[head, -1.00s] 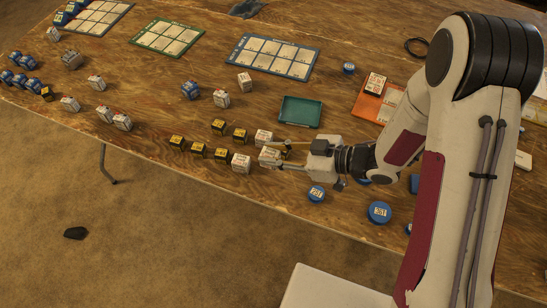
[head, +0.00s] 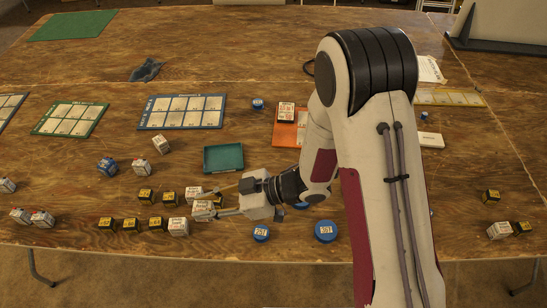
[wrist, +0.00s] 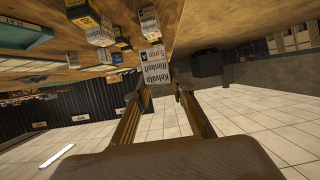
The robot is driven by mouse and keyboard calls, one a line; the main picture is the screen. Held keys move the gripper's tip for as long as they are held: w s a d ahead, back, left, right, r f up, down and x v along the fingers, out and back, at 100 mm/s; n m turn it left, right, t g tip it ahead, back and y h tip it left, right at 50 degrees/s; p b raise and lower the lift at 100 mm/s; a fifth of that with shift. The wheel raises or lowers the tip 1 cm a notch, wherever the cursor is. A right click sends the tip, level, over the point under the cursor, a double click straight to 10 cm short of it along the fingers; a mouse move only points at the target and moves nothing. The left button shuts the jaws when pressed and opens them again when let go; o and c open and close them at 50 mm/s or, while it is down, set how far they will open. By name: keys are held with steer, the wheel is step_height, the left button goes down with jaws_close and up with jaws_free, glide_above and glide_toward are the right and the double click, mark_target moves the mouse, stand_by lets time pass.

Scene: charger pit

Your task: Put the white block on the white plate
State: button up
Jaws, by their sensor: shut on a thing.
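A white block (head: 203,207) with printed lettering is between the fingers of my gripper (head: 208,204), near the table's front edge. In the wrist view, the fingertips of my gripper (wrist: 155,90) are shut on this white block (wrist: 155,72). I cannot tell whether the block touches the table. Other white blocks stand close by, one at the left of the held block (head: 178,227) and one behind it (head: 193,193). A flat white piece (head: 431,140) lies to the right beyond my arm; I cannot tell for sure if it is the white plate.
Several black-and-yellow blocks (head: 130,226) stand left of my gripper. A green tray (head: 223,158) lies behind it, and an orange tray (head: 288,135) farther right. Blue round pieces (head: 326,231) lie in front. Gridded cards (head: 182,112) line the back left.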

steer(key=w+d+f+m+t+h, duration=0.1)
steer(key=w+d+m+t+h, duration=0.7)
steer(key=w+d, duration=2.05)
steer(key=w+d+r+m+t+h, duration=0.1)
steer(key=d+m+h, duration=0.4)
steer(key=d, duration=1.6)
steer(key=w+d+r+m+t+h, duration=0.2)
steer(key=w+d+m+h, duration=0.3)
steer(key=d, duration=1.6)
steer(key=shift+w+m+t+h, duration=0.35)
steer(key=shift+m+t, duration=0.55)
steer(key=shift+m, duration=1.6)
steer(key=shift+d+f, duration=0.1)
steer(key=shift+f, duration=3.05)
steer(key=shift+f, duration=0.15)
